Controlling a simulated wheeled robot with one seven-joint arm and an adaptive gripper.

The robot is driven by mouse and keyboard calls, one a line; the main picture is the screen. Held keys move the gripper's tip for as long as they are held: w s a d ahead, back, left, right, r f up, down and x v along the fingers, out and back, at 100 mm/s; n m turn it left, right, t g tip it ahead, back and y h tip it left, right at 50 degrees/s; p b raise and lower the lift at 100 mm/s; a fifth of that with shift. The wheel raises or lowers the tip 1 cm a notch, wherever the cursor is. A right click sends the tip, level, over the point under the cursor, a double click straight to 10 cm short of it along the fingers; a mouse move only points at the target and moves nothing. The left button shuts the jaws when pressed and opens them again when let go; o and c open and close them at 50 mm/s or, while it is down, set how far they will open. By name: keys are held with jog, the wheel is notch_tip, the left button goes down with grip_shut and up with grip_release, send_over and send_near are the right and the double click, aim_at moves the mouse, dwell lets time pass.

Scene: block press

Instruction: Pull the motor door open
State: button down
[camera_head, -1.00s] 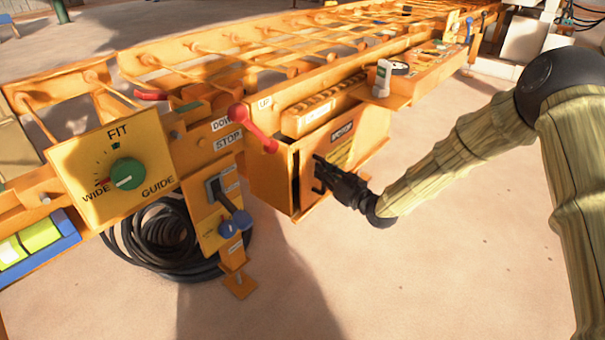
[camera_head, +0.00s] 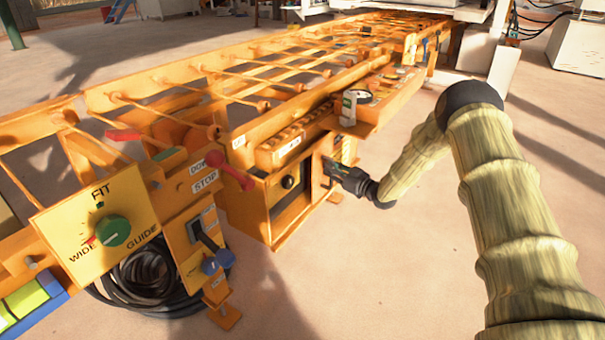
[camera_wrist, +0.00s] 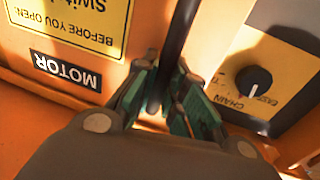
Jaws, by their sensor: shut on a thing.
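In the wrist view, the door (camera_wrist: 110,72) carries a "MOTOR" label and a yellow warning sign. My gripper (camera_head: 332,172) is at the door's front face. In the wrist view, my gripper (camera_wrist: 160,88) is shut on the dark bar handle (camera_wrist: 178,38), one green-padded finger on either side.
Coiled black hose (camera_head: 145,280) lies lower left. The floor right of the box is clear.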

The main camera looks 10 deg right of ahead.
jog(key=shift+w+d, duration=0.35)
jog(key=shift+d, duration=0.25)
jog(key=shift+f, duration=0.1)
jog(key=c, duration=1.5)
grip_release()
jog(key=shift+o, duration=0.2)
jog(key=shift+a, duration=0.15)
jog(key=v, duration=1.2)
